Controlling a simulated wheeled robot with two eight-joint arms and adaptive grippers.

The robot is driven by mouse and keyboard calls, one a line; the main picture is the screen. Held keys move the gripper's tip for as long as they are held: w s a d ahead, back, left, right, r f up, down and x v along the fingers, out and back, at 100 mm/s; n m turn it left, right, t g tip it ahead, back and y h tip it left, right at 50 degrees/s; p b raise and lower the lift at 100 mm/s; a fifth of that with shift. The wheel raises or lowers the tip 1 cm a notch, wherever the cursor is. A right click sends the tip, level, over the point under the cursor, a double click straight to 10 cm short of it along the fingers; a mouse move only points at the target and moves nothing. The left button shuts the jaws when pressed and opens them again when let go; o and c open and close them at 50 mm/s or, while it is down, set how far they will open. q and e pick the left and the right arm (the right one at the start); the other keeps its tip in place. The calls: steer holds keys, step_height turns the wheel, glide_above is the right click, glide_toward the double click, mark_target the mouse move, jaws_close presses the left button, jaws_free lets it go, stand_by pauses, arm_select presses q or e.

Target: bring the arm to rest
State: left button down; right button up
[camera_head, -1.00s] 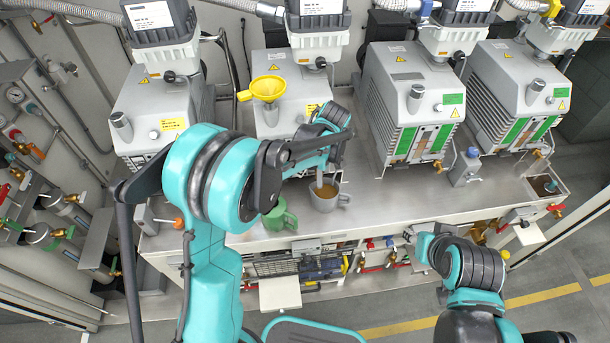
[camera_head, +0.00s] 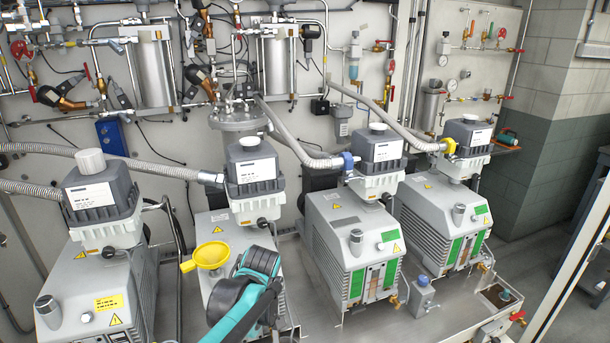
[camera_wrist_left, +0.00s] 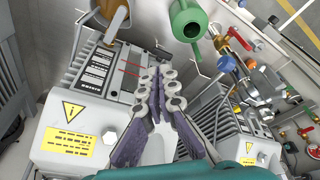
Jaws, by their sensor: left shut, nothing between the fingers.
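My left arm (camera_head: 245,295) comes up from the bottom of the head view, in front of the second pump from the left. Its gripper fingers cannot be made out there. In the left wrist view my left gripper (camera_wrist_left: 160,78) is shut, with its fingers together and nothing held. It points towards the bench between grey pump housings. My right gripper is in neither current view.
Several grey vacuum pumps (camera_head: 345,245) stand in a row on the steel bench (camera_head: 420,325). A yellow funnel (camera_head: 210,257) sits on the second pump, close beside my left arm. Hoses (camera_head: 295,140) and piping run along the back wall.

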arm_select(q)
steer(key=s+a+m+t+h, duration=0.1)
steer(key=s+m+t, duration=0.1)
steer(key=s+m, duration=0.4)
steer(key=s+a+m+t+h+b, duration=0.1)
steer(key=s+a+m+t, duration=0.1)
steer(key=s+m, duration=0.4)
steer(key=shift+s+a+r+t+h, duration=0.3)
steer(key=shift+s+t, duration=0.3)
steer(key=shift+s, duration=1.7)
steer(key=c, duration=2.3)
jaws_free()
